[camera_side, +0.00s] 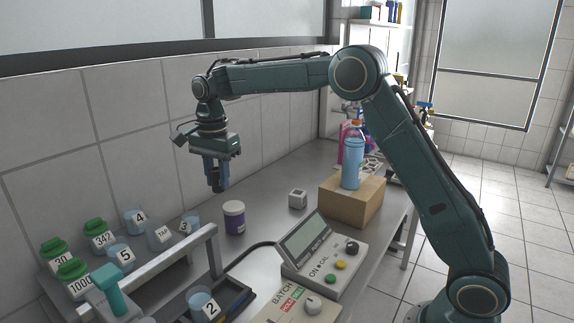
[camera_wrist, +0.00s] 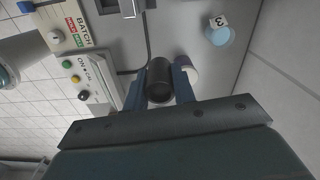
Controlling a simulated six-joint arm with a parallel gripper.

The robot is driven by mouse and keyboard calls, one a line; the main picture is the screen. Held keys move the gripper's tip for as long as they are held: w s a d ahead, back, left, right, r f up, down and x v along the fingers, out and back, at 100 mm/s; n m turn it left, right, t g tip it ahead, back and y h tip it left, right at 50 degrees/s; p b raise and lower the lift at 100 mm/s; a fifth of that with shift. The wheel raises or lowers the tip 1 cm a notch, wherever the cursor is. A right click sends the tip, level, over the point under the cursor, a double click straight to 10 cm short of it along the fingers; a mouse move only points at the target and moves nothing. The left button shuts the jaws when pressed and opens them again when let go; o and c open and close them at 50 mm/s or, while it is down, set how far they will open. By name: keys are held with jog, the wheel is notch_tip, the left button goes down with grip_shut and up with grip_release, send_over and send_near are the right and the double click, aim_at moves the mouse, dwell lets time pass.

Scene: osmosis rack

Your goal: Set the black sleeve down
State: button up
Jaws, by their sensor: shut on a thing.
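The black sleeve (camera_wrist: 160,78) is a short dark cylinder held between the two blue fingers of my gripper (camera_wrist: 163,88) in the wrist view. In the side view my gripper (camera_side: 216,178) points down above the bench, left of centre, shut on the sleeve. The sleeve is mostly hidden by the fingers there, with its dark lower end (camera_side: 217,186) showing. It hangs in the air, clear of the grey bench top (camera_side: 262,222). A white jar with a purple label (camera_side: 234,218) stands below and slightly right of it; the jar also shows partly behind the sleeve in the wrist view (camera_wrist: 190,75).
A rack with several numbered cups (camera_side: 120,254) and green-capped bottles (camera_side: 97,236) fills the left. A control box (camera_side: 322,254) stands in front. Bare bench lies around the jar and cube.

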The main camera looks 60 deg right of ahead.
send_over(277, 222)
jog(key=shift+n, duration=0.3)
jog(key=shift+f, duration=9.9)
jog(key=shift+f, duration=0.15)
jog(key=o, duration=0.9)
jog(key=shift+o, duration=0.2)
notch_tip(277, 222, up, 12)
jog(key=shift+r, duration=0.2)
jog(key=shift+a, duration=0.1)
